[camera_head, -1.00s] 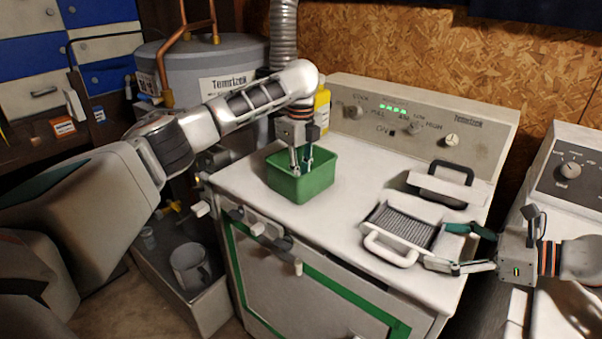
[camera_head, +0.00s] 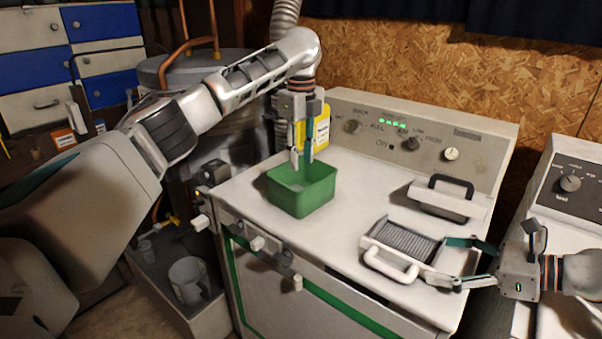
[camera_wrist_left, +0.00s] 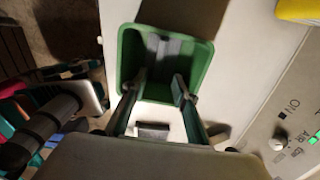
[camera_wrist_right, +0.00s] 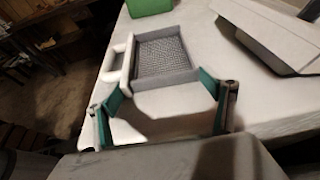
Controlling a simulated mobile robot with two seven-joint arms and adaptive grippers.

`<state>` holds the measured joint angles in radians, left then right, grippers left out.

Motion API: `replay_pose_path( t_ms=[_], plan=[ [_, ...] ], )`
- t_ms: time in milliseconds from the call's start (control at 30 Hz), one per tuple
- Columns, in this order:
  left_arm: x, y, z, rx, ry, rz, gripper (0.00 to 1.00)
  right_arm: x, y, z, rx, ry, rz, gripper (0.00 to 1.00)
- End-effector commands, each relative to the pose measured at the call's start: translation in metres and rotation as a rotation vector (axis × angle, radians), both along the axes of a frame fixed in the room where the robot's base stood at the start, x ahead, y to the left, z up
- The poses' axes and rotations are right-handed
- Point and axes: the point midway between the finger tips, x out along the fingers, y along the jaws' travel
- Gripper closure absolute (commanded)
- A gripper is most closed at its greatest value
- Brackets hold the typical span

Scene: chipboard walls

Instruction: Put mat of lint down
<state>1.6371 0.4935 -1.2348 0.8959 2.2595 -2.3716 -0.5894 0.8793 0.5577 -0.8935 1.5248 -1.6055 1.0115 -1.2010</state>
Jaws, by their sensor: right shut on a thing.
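A grey patch (camera_wrist_left: 170,48), which looks like the mat of lint, lies inside the green bin (camera_head: 302,200). The bin also shows in the left wrist view (camera_wrist_left: 207,62) and stands on the white machine top. My left gripper (camera_head: 301,163) points down over the bin, its fingers apart and nothing visible between the tips. My right gripper (camera_head: 455,262) is shut on the lint screen (camera_head: 402,240), a grey mesh in a white frame with a handle. The screen also shows in the right wrist view (camera_wrist_right: 160,57), between the fingers. I see no lint on the mesh.
A white cover with a black handle (camera_head: 450,192) lies behind the screen. The control panel (camera_head: 420,135) rises at the back, with a yellow bottle (camera_head: 318,125) by its left end. A second machine (camera_head: 575,185) stands at right. The top between bin and screen is clear.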

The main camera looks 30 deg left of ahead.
Motion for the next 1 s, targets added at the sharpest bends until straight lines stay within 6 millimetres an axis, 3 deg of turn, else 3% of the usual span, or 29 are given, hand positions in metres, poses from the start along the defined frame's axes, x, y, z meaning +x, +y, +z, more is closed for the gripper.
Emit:
replay_pose_path(
  t_ms=[200,633,667,700,1000],
  plan=[
    [0.0,0.0,0.021,0.001,0.0,0.0,0.72,0.0,0.0,0.0,0.0,0.0,0.0,0.45],
    [0.0,0.0,0.023,0.0,0.001,0.0,0.72,0.0,0.0,0.0,0.0,0.0,0.0,0.45],
    [0.0,0.0,0.023,0.0,0.001,0.0,0.72,0.0,0.0,0.0,0.0,0.0,0.0,0.1],
    [0.0,0.0,0.023,0.0,0.001,0.0,0.72,0.0,0.0,0.0,0.0,0.0,0.0,0.0],
    [0.0,0.0,0.023,0.0,0.001,0.0,0.72,0.0,-0.002,0.0,0.0,0.0,-0.001,0.0]
  ],
)
